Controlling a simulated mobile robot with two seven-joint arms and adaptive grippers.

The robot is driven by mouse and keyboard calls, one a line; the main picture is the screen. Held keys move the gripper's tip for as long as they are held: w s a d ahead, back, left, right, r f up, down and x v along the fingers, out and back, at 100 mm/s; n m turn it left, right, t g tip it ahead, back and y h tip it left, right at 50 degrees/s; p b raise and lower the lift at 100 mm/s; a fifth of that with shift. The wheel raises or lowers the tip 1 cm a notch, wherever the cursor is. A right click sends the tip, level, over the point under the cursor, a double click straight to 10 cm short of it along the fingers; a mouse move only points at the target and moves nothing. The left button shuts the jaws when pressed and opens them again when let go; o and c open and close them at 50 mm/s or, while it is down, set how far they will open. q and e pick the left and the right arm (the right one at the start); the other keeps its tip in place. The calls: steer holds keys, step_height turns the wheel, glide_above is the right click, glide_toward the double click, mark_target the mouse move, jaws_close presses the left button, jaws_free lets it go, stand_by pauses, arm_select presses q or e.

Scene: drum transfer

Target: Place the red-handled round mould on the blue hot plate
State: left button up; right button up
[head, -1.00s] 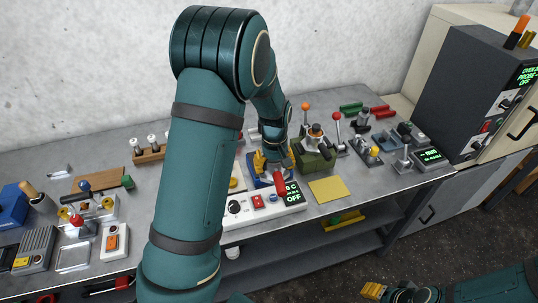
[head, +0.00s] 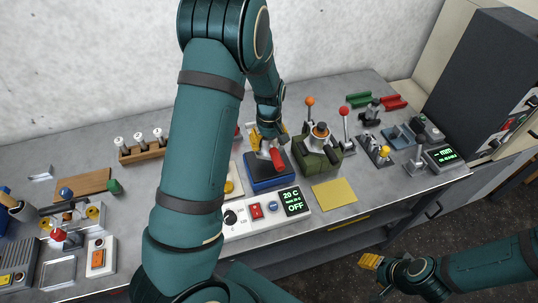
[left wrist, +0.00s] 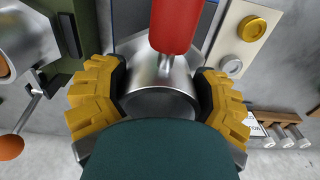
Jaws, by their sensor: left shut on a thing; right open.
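My left gripper (head: 264,138) is shut on the round mould, with its yellow fingers on either side of it. In the left wrist view the round mould (left wrist: 160,98) is a grey metal cylinder between the fingers (left wrist: 161,103), with a red handle (left wrist: 177,25) pointing to the top. In the head view the red handle (head: 275,157) shows over the dark top of the blue hot plate (head: 270,183). The mould's body is mostly hidden there, and I cannot tell whether it touches the plate. My right gripper (head: 369,261) is open and empty, off the table's front at lower right.
A white control box (head: 270,210) reading 20 C and OFF stands in front of the hot plate. A green fixture (head: 318,157) with orange-knobbed lever stands close to its right. A yellow pad (head: 334,194) lies at the front. A wooden rack (head: 143,152) stands at back left.

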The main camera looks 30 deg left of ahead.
arm_select(q)
steer(key=shift+w+f, duration=0.1)
steer(key=shift+f, duration=3)
steer(key=shift+r, duration=0.1)
steer(key=o, duration=1.3)
steer(key=shift+f, duration=0.2)
